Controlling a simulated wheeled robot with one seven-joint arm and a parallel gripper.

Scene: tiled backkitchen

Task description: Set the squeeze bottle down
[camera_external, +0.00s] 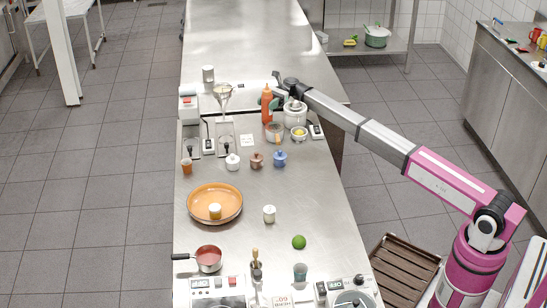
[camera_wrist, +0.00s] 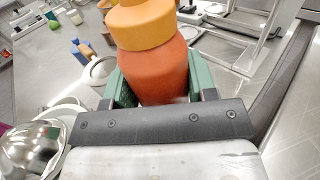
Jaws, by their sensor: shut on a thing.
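The squeeze bottle (camera_external: 266,108) is orange-red with a lighter orange cap and nozzle, and stands upright near the right side of the steel counter (camera_external: 240,180). In the wrist view the bottle (camera_wrist: 155,65) fills the upper middle, between green finger pads. My gripper (camera_wrist: 156,82) is shut on it. In the external view my gripper (camera_external: 272,103) reaches it from the right. The bottle's base is low, behind a small glass container (camera_external: 274,132); I cannot tell whether it touches the counter.
A metal funnel on a stand (camera_external: 223,92) and scales (camera_external: 209,140) are left of the bottle. A bowl with yellow contents (camera_external: 299,133) is close on the right. Small lidded pots (camera_external: 257,160) stand in front.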

